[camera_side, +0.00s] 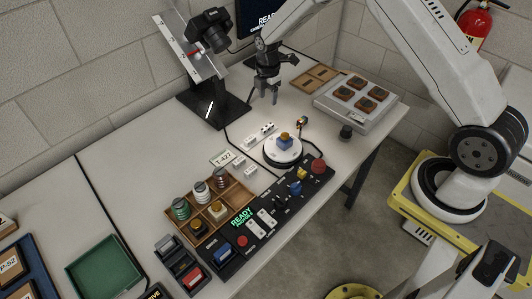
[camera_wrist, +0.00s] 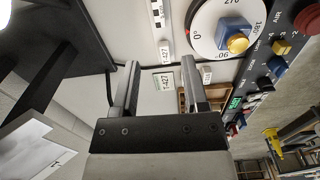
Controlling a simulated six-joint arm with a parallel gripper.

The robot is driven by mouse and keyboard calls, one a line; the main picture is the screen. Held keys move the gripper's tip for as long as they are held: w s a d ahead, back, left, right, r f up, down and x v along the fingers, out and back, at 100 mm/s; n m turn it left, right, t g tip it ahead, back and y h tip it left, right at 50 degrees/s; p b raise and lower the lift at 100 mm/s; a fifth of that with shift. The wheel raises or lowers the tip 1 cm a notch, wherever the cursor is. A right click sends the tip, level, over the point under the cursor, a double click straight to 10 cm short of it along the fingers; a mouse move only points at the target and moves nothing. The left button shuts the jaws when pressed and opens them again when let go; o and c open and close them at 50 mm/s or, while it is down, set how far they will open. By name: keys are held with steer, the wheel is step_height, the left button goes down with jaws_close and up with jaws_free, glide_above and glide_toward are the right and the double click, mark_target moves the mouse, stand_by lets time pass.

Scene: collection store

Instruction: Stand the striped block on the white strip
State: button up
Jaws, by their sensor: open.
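My gripper (camera_side: 263,97) is open and hangs above the bench, between the black camera stand and the round dial. In the wrist view its two fingers (camera_wrist: 160,64) are apart with nothing between them. A white strip with black marks (camera_side: 259,135) lies on the bench beside the dial; part of it shows at the top of the wrist view (camera_wrist: 157,14). I cannot tell for certain which object is the striped block. Banded cylinders, one green and white (camera_side: 180,208), stand in the wooden tray (camera_side: 250,204). A blue block with a yellow-orange top (camera_side: 285,141) sits on the white dial (camera_side: 272,156).
A black control panel (camera_side: 232,250) runs along the front edge. A black camera stand (camera_side: 208,111) rises at the back. A grey box (camera_side: 330,105) with several orange-brown pieces stands at the right. Two small white blocks and a T-427 label (camera_side: 221,158) lie near the dial.

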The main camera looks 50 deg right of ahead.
steer(key=s+a+r+m+t, duration=0.1)
steer(key=s+a+r+m, duration=0.1)
steer(key=s+r+m, duration=0.2)
steer(key=s+a+r+m, duration=0.2)
steer(key=s+m, duration=0.6)
steer(key=s, duration=0.4)
steer(key=s+a+r+m+t, duration=0.1)
steer(key=s+a+r+m, duration=0.1)
steer(key=s+r+m, duration=0.3)
steer(key=s, duration=0.3)
steer(key=shift+a+r+m+t, duration=0.3)
steer(key=shift+a+m, duration=0.05)
steer(key=shift+m, duration=0.05)
